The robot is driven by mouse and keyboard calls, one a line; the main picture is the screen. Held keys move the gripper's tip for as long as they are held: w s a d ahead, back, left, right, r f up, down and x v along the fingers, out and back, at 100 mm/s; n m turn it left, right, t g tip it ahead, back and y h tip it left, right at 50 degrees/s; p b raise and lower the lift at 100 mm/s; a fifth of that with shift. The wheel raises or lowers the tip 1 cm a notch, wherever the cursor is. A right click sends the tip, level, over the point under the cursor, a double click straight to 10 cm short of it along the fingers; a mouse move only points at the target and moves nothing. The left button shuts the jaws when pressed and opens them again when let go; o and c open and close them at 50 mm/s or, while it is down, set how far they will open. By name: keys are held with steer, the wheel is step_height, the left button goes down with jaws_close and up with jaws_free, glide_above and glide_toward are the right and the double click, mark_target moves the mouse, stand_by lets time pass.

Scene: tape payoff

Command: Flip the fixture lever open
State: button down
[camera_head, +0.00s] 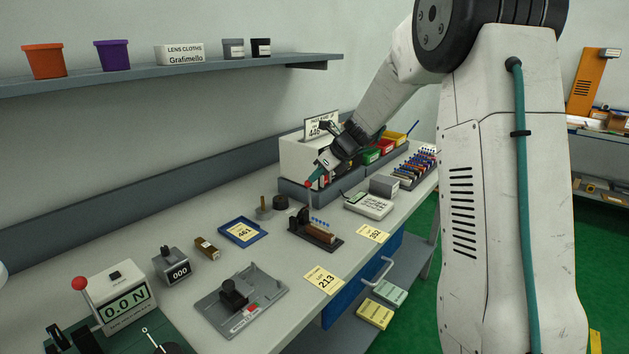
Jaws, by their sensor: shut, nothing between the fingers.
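A small dark fixture (318,238) stands on the bench near the middle, with a brown block and a row of small blue-tipped pins on it. A red ball knob (307,184) on a thin upright stem shows above the fixture's back left end; it looks like the fixture lever. My gripper (315,179) reaches down from the upper right, shut and empty, with its tips close beside the red knob. I cannot tell whether they touch it. The joint at the lever's foot is too small to make out.
A white box (301,156) and coloured bins (372,155) stand behind my gripper. A blue tray (243,231) and a grey plate fixture (264,306) lie to the left. A shelf (170,73) runs above.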

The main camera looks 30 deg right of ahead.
steer(key=shift+w+a, duration=0.3)
steer(key=shift+w, duration=0.45)
steer(key=shift+w+a, duration=0.3)
steer(key=shift+w, duration=0.4)
steer(key=s+d+r, duration=0.2)
steer(key=d+r, duration=0.1)
steer(key=r, duration=0.9)
steer(key=shift+s+r, duration=0.2)
steer(key=shift+r, duration=0.15)
